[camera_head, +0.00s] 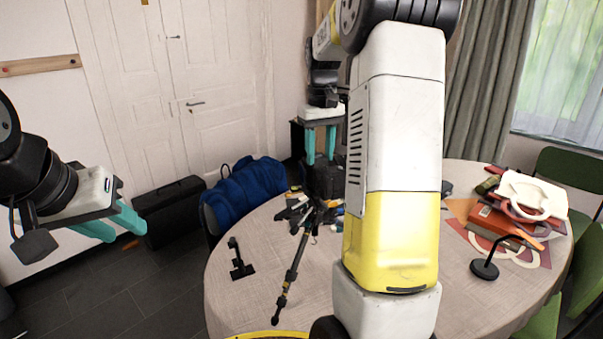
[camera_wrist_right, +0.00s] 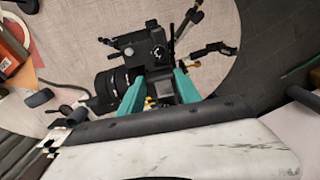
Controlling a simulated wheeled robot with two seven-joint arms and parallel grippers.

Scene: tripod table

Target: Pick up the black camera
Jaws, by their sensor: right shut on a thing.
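The black camera (camera_wrist_right: 138,48) shows in the right wrist view between the teal fingertips of my right gripper (camera_wrist_right: 158,90), with its lens pointing left. My right gripper is shut on it. In the head view my right gripper (camera_head: 321,150) points down at the far side of the table, and a dark shape directly below its fingers appears to be the camera (camera_head: 325,180). I cannot tell whether it touches the table. My left gripper (camera_head: 118,228) is open and empty, left of the table and away from the camera.
The round table (camera_head: 240,295) carries a folded tripod (camera_head: 290,270), a small black stand (camera_head: 240,262), a black lamp-like stand (camera_head: 485,268) and a pile of books and bags (camera_head: 515,215). My right arm hides the table's middle. A blue bag (camera_head: 245,188) lies behind.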

